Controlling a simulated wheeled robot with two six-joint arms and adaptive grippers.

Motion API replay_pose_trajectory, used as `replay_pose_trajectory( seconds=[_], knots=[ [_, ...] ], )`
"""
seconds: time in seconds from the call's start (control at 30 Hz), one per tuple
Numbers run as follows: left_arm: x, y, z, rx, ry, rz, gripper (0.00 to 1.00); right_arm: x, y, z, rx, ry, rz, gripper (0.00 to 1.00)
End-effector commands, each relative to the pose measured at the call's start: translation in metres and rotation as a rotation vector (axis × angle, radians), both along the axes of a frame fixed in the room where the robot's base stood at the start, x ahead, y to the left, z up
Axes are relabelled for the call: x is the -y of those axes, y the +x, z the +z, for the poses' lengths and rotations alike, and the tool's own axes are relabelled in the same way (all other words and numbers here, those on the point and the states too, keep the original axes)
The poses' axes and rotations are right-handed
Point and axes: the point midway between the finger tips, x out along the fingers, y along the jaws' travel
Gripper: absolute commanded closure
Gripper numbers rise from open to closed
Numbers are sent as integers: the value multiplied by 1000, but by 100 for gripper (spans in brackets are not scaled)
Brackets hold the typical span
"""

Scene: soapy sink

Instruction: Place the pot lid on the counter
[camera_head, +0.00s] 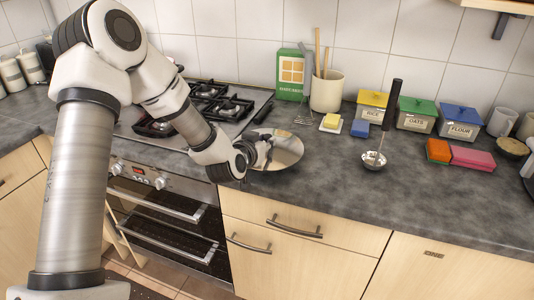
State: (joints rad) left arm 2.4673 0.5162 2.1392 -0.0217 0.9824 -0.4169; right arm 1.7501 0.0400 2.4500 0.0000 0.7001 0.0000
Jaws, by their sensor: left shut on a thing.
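The pot lid (287,151) is a round, shiny metal disc at the front part of the grey counter (330,195), just right of the stove. My left gripper (262,152) reaches in from the left and is shut on the lid at its left part. The gripper and wrist hide that part of the lid and the grip itself. The lid looks close to the counter surface; I cannot tell whether it touches. My right gripper is not in view.
A gas stove (205,105) is on the left. A ladle (373,160), a yellow sponge on a dish (330,123), a utensil crock (326,92), a green box (291,75), labelled canisters (416,115) and orange and pink sponges (472,158) stand behind and right. The front counter is clear.

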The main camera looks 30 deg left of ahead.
Motion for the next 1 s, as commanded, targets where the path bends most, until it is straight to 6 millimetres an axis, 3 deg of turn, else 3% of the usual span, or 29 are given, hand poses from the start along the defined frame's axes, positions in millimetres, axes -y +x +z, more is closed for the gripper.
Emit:
replay_pose_trajectory(
  seconds=[0.3, 0.63, 0.67, 0.7, 0.73, 1.0],
  knots=[
    [4, 8, -35, -1, -2, 0, 100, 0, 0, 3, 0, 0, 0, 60],
    [4, 8, -40, 1, -2, 1, 100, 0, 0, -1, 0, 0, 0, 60],
    [4, 8, -40, 0, -2, 1, 69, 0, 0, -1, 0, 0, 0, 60],
    [4, 8, -40, 0, -2, 1, 55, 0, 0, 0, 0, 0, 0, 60],
    [4, 8, -39, 0, -2, 1, 48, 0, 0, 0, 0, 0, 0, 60],
    [4, 8, -39, 0, -2, 1, 48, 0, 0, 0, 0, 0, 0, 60]
  ],
)
